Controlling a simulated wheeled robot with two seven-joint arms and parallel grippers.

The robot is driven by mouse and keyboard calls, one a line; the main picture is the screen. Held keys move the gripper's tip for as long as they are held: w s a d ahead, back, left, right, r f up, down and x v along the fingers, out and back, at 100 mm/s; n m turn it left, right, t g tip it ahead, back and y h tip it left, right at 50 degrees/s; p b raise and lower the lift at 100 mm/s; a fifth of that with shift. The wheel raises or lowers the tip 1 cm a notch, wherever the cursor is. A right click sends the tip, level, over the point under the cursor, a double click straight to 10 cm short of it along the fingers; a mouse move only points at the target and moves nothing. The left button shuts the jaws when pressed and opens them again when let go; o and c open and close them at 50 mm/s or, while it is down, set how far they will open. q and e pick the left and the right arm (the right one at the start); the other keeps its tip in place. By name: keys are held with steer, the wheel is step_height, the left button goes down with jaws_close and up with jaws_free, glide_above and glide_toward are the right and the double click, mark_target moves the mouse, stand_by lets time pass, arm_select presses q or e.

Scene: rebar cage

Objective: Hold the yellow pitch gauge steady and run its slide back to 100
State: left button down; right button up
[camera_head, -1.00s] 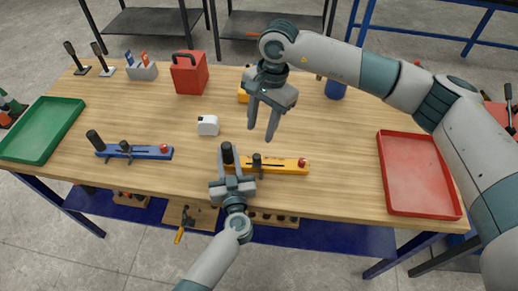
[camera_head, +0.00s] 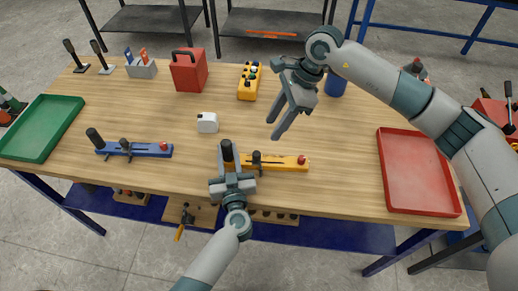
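The yellow pitch gauge (camera_head: 280,163) lies near the front edge of the table. It has a tall black post at its left end, a dark slide knob (camera_head: 257,158) left of its middle and a red knob (camera_head: 301,159) at its right end. My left gripper (camera_head: 229,165) comes in from the front and its fingers appear closed about the black post; the post partly hides them. My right gripper (camera_head: 274,128) is open and empty, above the table behind the gauge, apart from the slide. The scale marks are too small to read.
A similar blue gauge (camera_head: 136,150) lies to the left, and a small white block (camera_head: 208,122) stands behind the yellow one. A green tray (camera_head: 40,128) is at far left, a red tray (camera_head: 418,172) at right. A yellow button box (camera_head: 250,80) and red case (camera_head: 188,71) stand behind.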

mark_target(257, 153)
steer(key=x, duration=1.2)
jaws_close()
